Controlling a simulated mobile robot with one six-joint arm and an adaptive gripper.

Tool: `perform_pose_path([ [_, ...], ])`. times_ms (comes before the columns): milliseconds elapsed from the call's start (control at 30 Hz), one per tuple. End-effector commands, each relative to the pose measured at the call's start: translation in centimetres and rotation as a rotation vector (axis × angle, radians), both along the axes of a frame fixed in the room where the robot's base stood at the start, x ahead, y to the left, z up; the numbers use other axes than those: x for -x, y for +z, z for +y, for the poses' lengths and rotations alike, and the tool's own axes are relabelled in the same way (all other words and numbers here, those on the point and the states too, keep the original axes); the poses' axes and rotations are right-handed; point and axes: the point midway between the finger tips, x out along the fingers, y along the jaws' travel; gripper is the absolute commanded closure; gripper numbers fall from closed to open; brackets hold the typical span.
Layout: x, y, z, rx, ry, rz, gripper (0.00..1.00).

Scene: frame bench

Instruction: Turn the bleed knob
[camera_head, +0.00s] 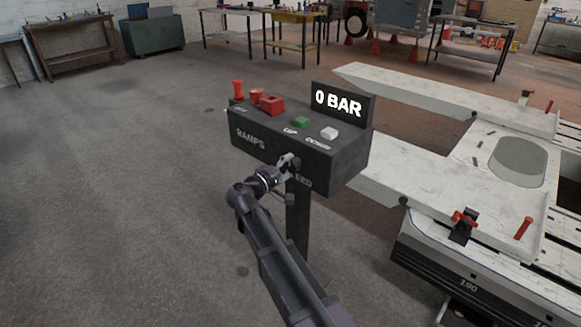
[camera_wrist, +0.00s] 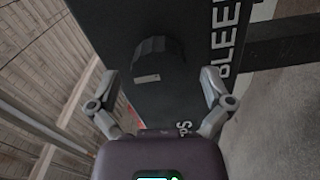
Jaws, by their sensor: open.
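The bleed knob (camera_wrist: 157,62) is a dark ribbed round knob with a short pale mark, on the black front face of the control box (camera_wrist: 190,25). It shows in the wrist view at upper centre, beside the white lettering "BLEED". My gripper (camera_wrist: 168,82) is open, with one finger on each side of the knob's lower part and gaps between fingers and knob. In the head view my gripper (camera_head: 290,162) is at the front face of the control box (camera_head: 262,140). There it hides the knob and part of the lettering.
The box carries a display (camera_head: 340,104) reading "0 BAR", a green button (camera_head: 301,122), a white button (camera_head: 329,133) and red controls (camera_head: 271,105). A post (camera_head: 298,215) holds it up. A pale frame bench (camera_head: 480,215) stands to the right. The floor at left is clear.

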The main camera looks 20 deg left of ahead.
Motion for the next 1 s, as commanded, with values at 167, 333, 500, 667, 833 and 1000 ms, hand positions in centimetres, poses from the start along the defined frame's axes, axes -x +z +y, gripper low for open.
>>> perform_pose_path([
  [167,1.7,0.0,0.6,0.0,0.002,0.0,0.0],
  [333,4.1,0.0,1.6,0.0,0.003,0.0,0.0],
  [500,6.7,0.0,2.6,0.0,0.003,0.0,0.0],
  [667,8.7,0.0,3.4,-0.001,0.001,0.0,0.0],
  [833,10.1,0.0,4.0,-0.001,0.0,0.001,0.0],
  [1000,10.7,0.0,4.2,-0.001,-0.002,0.001,0.0],
])
